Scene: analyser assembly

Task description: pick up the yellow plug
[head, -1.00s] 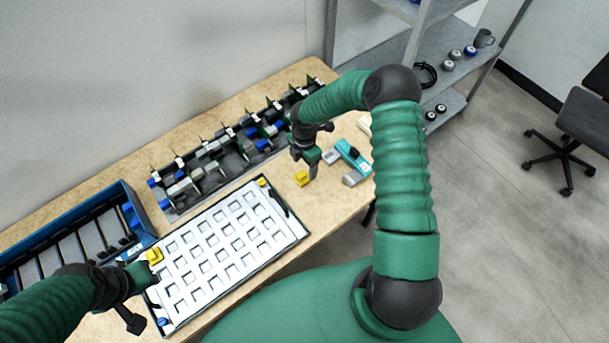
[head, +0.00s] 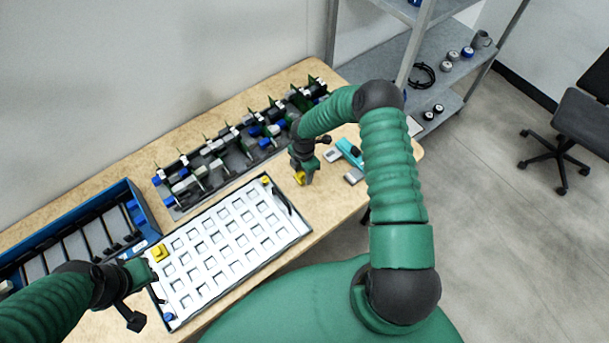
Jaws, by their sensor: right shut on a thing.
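A yellow plug (head: 300,178) is at the wooden table's front right part, between the fingers of my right gripper (head: 303,177). The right gripper points down and is shut on it; the fingers hide part of the plug. I cannot tell whether the plug still touches the table. Another yellow piece (head: 159,253) sits at the left end of the white grid tray (head: 235,286), next to my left gripper (head: 150,272). Whether the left gripper is open or shut is not clear. A small yellow piece (head: 266,180) is at the tray's far corner.
A rack with green boards and grey and blue connectors (head: 225,160) stands along the back of the table. A blue bin (head: 125,200) is at the left. A teal and grey tool (head: 350,155) lies right of my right gripper. Grey shelves (head: 450,70) stand behind.

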